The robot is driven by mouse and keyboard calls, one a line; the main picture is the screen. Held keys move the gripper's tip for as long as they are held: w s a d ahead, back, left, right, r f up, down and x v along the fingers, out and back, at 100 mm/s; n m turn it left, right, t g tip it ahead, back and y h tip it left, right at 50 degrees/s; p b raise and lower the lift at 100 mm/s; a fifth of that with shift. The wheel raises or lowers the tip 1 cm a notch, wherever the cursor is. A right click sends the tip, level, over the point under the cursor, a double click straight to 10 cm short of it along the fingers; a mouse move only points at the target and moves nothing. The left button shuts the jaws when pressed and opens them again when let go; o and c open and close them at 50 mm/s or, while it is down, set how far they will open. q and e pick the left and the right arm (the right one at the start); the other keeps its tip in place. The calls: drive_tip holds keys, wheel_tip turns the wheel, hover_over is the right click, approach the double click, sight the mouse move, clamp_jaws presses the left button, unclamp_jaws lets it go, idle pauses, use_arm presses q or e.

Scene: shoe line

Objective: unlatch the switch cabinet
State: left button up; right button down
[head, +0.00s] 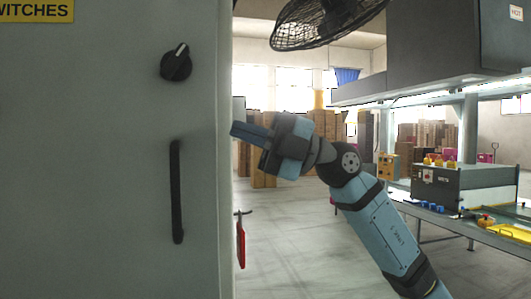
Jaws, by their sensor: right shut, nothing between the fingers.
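The switch cabinet (90,170) is a tall pale grey front filling the left of the head view. A black rotary knob (176,64) with a white pointer mark sits high near its right edge. The pointer is tilted slightly right of upright. A long black upright bar handle (177,192) is below the knob. The cabinet front looks closed. My right gripper (237,131) is shut and empty beside the cabinet's right edge, below the knob's height and right of both knob and handle. I cannot tell whether its tips touch the cabinet. My left gripper is not in view.
A yellow sign (36,10) reading "...WITCHES" is at the top left. A red tag-like object (241,243) hangs by the cabinet's right edge. A black fan (315,25) hangs above. A workbench (500,238) with a grey box (465,186) stands right. Floor between is clear.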

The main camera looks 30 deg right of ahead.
drive_tip(key=v, duration=0.3)
drive_tip(key=shift+a+f, duration=0.1)
drive_tip(key=shift+f, duration=0.25)
